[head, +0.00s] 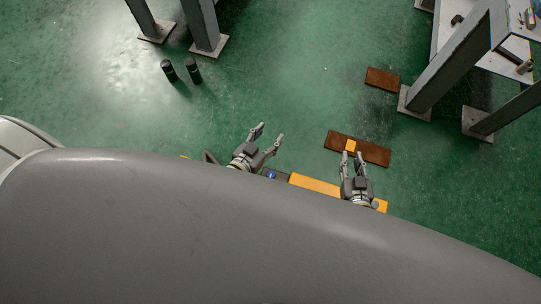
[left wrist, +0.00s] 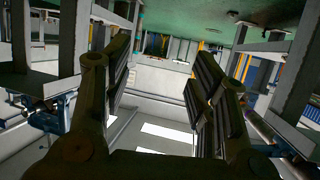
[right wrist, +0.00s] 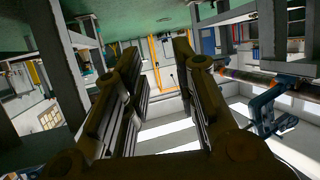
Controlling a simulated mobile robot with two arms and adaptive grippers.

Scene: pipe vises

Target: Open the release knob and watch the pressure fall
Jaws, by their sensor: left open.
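I cannot make out the release knob or a pressure gauge in any view. An orange-yellow object (head: 315,185) shows in the head view between my grippers, partly hidden by my grey body. A small yellow piece (head: 350,146) shows near my right fingertips; I cannot tell whether it touches them. My left gripper (head: 268,135) is open and empty, its fingers spread wide in the left wrist view (left wrist: 158,70). My right gripper (head: 353,155) also has its fingers apart, with nothing held between them in the right wrist view (right wrist: 155,50).
A rusty brown plate (head: 374,153) lies on the green floor by my right gripper, another (head: 382,79) farther back. Two dark cylinders (head: 180,70) stand at the upper left. Grey table legs (head: 445,65) stand at the right. A blue clamp (right wrist: 266,108) shows in the right wrist view.

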